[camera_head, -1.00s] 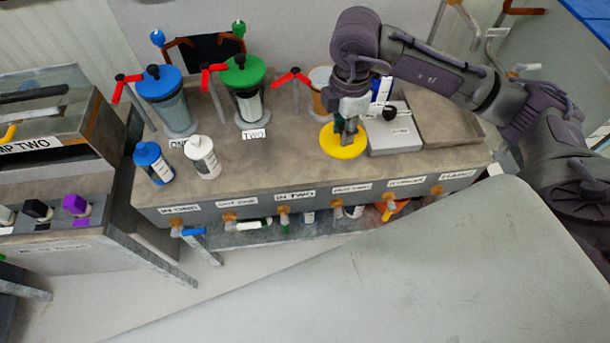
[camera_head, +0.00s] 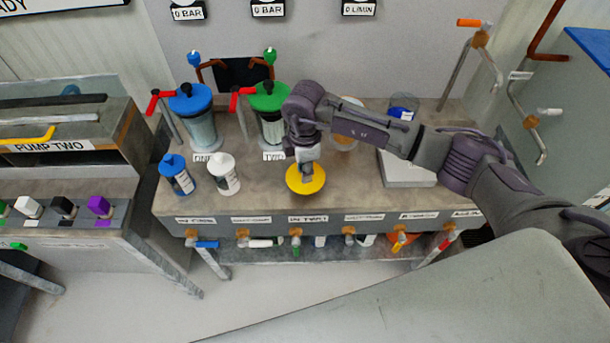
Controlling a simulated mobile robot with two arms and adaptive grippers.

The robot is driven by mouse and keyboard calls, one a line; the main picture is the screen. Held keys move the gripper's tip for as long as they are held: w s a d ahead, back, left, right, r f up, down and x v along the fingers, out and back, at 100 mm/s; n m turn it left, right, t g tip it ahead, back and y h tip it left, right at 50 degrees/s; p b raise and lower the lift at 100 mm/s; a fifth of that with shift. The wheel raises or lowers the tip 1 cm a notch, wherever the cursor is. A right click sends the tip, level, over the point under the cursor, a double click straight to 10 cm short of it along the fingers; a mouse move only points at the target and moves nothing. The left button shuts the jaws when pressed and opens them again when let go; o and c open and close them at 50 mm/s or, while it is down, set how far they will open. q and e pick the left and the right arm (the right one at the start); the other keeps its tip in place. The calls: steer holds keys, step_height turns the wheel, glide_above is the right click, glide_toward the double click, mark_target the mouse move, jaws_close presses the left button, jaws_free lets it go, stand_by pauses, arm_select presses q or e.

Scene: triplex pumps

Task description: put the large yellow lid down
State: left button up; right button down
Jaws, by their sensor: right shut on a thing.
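The large yellow lid (camera_head: 305,184) is a round disc near the front middle of the pump bench. My right gripper (camera_head: 307,172) is above it and shut on it at its centre. I cannot tell whether the lid touches the bench top or hangs just above it. An open-topped cylinder (camera_head: 347,138) with an orange-brown tint stands behind my right arm, partly hidden. My left gripper is not in view.
Blue-lidded (camera_head: 194,110) and green-lidded (camera_head: 270,105) vessels stand at the back left. A blue-capped bottle (camera_head: 177,175) and a white bottle (camera_head: 224,175) stand left of the lid. A grey box (camera_head: 406,175) lies to the right. Several valves line the bench front.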

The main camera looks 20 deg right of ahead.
step_height(320, 180, down, 3)
steer(key=shift+f+p, duration=0.2)
steer(key=shift+p, duration=0.2)
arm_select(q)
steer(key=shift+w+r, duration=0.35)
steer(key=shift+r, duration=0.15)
arm_select(e)
steer(key=shift+f, duration=0.15)
steer(key=shift+f, duration=0.1)
steer(key=c, duration=0.9)
jaws_free()
steer(key=shift+c, duration=0.2)
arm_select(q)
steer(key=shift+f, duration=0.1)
arm_select(e)
steer(key=shift+r, duration=0.55)
arm_select(q)
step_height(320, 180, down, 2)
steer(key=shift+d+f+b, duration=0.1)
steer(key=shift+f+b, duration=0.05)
steer(key=shift+b, duration=1.1)
arm_select(e)
step_height(320, 180, up, 11)
steer(key=shift+r, duration=0.1)
